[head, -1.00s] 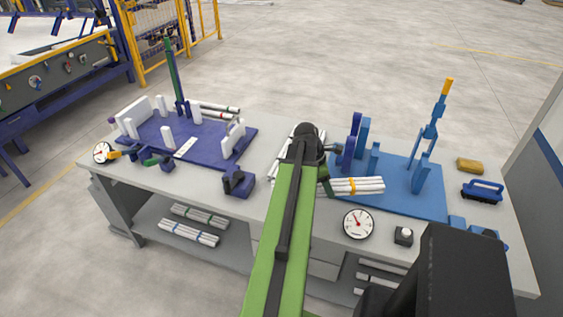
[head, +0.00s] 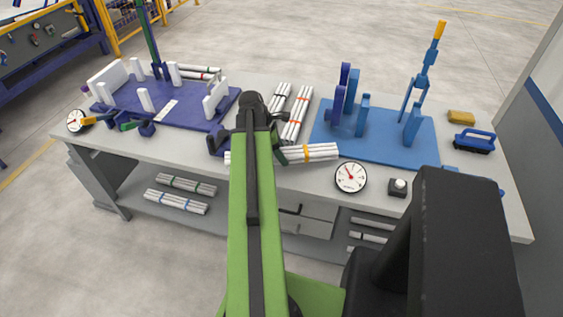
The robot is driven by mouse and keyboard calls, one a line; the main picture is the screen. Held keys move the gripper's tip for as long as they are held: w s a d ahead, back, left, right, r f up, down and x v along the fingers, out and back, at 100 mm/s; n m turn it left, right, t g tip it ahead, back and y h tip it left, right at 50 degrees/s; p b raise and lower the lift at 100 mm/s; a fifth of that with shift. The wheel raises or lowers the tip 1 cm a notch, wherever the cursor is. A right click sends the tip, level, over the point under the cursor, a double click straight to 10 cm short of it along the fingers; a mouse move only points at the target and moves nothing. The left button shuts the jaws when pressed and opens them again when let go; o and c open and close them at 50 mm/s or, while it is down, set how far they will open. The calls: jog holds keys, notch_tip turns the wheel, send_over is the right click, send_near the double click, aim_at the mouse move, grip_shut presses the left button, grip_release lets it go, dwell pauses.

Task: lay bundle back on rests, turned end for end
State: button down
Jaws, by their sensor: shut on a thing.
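A bundle of white pipes with a yellow-orange band (head: 310,153) is held roughly level near the bench's front edge. Its right part sticks out past my arm, and a short left end shows on the other side. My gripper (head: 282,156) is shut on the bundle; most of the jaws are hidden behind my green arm. A blue plate with blue uprights (head: 378,143) lies to the right of the bundle. A purple plate with white uprights (head: 180,112) lies to the left. I cannot tell which uprights are the rests.
Two banded pipe bundles (head: 297,115) lie behind the held one, between the plates. A round gauge (head: 351,177) and a small button box (head: 398,187) stand at the front right. A blue brush (head: 474,141) and a yellow block (head: 461,117) are at far right. More pipes lie on the lower shelf.

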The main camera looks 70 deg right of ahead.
notch_tip(320, 180, down, 4)
jog(key=b, duration=0.3)
jog(key=shift+f+b, duration=0.15)
jog(key=shift+b, duration=0.25)
jog(key=shift+r, duration=0.25)
jog(key=shift+f, duration=0.2)
jog(key=shift+c, duration=2.4)
grip_release()
